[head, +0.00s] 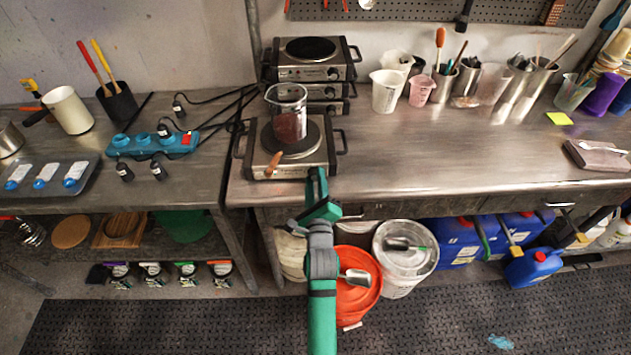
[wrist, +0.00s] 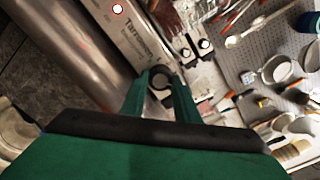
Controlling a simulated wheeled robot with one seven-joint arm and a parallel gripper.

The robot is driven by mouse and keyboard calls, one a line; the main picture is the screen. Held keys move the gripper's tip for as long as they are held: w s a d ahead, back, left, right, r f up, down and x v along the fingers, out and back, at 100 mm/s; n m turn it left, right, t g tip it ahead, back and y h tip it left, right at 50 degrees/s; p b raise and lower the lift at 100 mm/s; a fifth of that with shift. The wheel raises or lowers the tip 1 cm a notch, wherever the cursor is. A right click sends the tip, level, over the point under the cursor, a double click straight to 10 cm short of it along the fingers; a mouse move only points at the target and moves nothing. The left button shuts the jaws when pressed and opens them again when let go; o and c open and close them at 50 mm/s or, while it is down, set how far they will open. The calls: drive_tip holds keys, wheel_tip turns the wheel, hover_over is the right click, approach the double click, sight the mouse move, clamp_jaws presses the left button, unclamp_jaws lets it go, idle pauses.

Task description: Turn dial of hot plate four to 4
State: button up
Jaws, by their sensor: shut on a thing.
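A steel hot plate (head: 322,158) with a round dark heating disc and black side handles sits at the left front of the steel bench. A glass beaker (head: 287,118) of dark red liquid stands on its disc. My gripper (head: 318,176) is at the right part of the hot plate's front face. In the wrist view, my gripper (wrist: 160,88) is shut on a dark round dial (wrist: 160,76), one green finger on each side. The hot plate's printed front (wrist: 125,35) lies beside it. The dial's mark and numbers cannot be read, and my gripper hides the dial in the head view.
More hot plates (head: 308,70) are stacked behind. An orange-brown handle (head: 273,163) is at the front hot plate's left front. Cups and tool jars (head: 388,90) stand at the back. A red bucket (head: 358,300) and white bucket (head: 405,255) are below. The bench middle is clear.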

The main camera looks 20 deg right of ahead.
drive_tip(key=shift+d+f, duration=0.1)
drive_tip(key=shift+d, duration=0.05)
drive_tip(key=o, duration=1)
drive_tip(key=shift+o, duration=0.2)
drive_tip(key=v, duration=1.1)
